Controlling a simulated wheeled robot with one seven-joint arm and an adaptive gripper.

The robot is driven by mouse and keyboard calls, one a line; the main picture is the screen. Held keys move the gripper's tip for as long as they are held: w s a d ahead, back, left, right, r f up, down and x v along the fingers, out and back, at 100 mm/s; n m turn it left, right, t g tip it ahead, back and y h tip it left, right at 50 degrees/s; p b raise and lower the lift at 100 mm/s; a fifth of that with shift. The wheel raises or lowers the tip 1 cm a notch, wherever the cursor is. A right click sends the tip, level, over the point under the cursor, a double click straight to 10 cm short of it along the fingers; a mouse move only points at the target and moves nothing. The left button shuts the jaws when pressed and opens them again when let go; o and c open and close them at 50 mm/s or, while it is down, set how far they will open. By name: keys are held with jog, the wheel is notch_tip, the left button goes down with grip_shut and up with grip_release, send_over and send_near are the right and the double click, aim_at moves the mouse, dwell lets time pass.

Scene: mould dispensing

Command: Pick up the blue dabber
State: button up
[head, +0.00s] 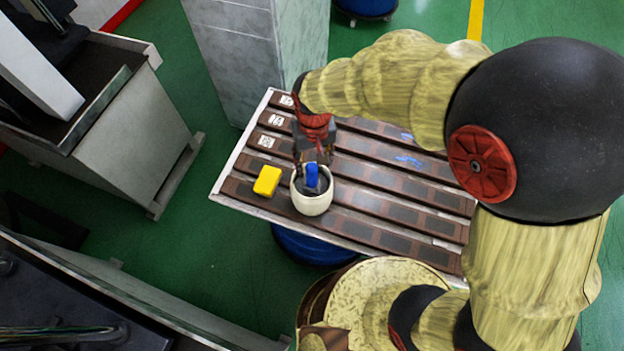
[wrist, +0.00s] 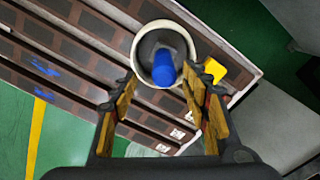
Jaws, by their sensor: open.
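The blue dabber (head: 312,176) stands inside a white round pot (head: 312,204) on the slatted table. In the wrist view the dabber (wrist: 163,70) shows its blue end toward me, within the pot's rim (wrist: 138,58). My gripper (head: 313,158) is just above the pot, close over the dabber. In the wrist view my gripper (wrist: 158,92) has its fingers apart, with the dabber's blue end between and slightly beyond the fingertips. The fingers hold nothing. Whether a finger touches the pot's rim cannot be told. The dabber's lower part is hidden in the pot.
A yellow block (head: 267,181) lies on the table just left of the pot; it also shows in the wrist view (wrist: 214,70). The slatted table (head: 400,207) is clear to the right. A grey pillar (head: 250,60) stands behind, and a grey machine (head: 130,130) is at left.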

aim_at(312, 175)
notch_tip(312, 175, down, 3)
jog(key=shift+a+r, duration=0.1)
jog(key=shift+r, duration=0.1)
jog(key=shift+s+a+f+b, duration=0.15)
jog(key=shift+f+b, duration=0.55)
jog(key=shift+f, duration=1.65)
jog(key=shift+c, duration=0.4)
jog(key=c, duration=1.1)
grip_shut()
